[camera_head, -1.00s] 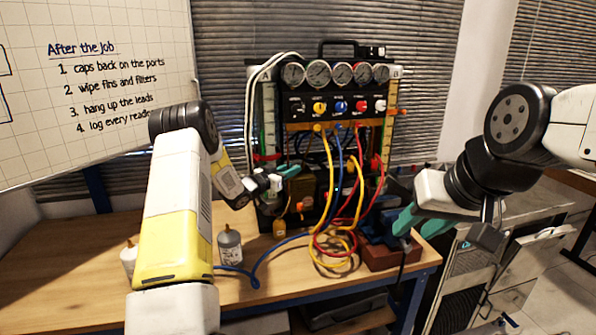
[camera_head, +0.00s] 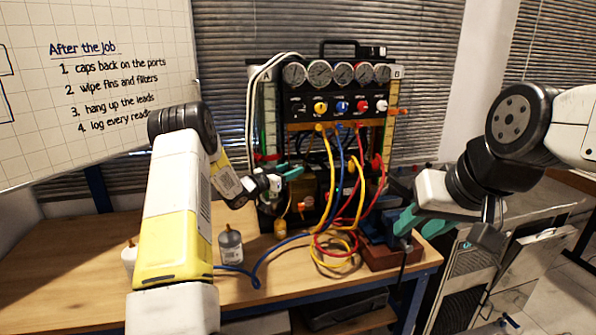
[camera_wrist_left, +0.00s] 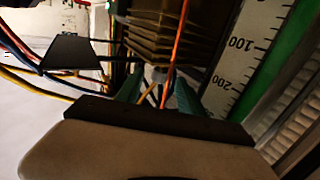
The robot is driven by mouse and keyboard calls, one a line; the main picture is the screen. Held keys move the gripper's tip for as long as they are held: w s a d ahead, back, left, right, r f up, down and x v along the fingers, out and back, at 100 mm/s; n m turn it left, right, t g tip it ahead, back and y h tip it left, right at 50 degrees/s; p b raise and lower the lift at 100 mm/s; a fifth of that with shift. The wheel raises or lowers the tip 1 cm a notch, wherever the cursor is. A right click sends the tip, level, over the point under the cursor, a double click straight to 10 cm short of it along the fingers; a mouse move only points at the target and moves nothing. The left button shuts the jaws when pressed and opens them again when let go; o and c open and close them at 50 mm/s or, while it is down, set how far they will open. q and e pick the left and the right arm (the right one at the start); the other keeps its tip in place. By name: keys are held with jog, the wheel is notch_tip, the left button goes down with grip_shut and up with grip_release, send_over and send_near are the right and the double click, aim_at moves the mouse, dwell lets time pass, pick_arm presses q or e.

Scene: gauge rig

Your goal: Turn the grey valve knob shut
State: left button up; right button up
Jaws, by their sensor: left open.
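A pale grey-white knob (camera_head: 381,105) is at the right end of the knob row on the gauge panel, beside a red, a blue, a yellow and a black knob. I take it for the grey valve knob; its turn position is too small to read. My left gripper (camera_head: 290,171) is open, low in front of the rig and well below the knob row. In the left wrist view its teal fingertips (camera_wrist_left: 158,92) stand apart, with thin cords and a brown finned block beyond. My right gripper (camera_head: 421,221) is open, beside the bench's right end, apart from the knobs.
Yellow, blue and red hoses (camera_head: 335,240) hang from the panel and coil on the bench. A blue vise (camera_head: 377,228) on a red-brown block stands at the right. A grey bottle (camera_head: 230,246) stands on the left.

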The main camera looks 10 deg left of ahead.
pick_arm(q)
jog(key=v, duration=0.7)
jog(key=shift+s+a, duration=0.2)
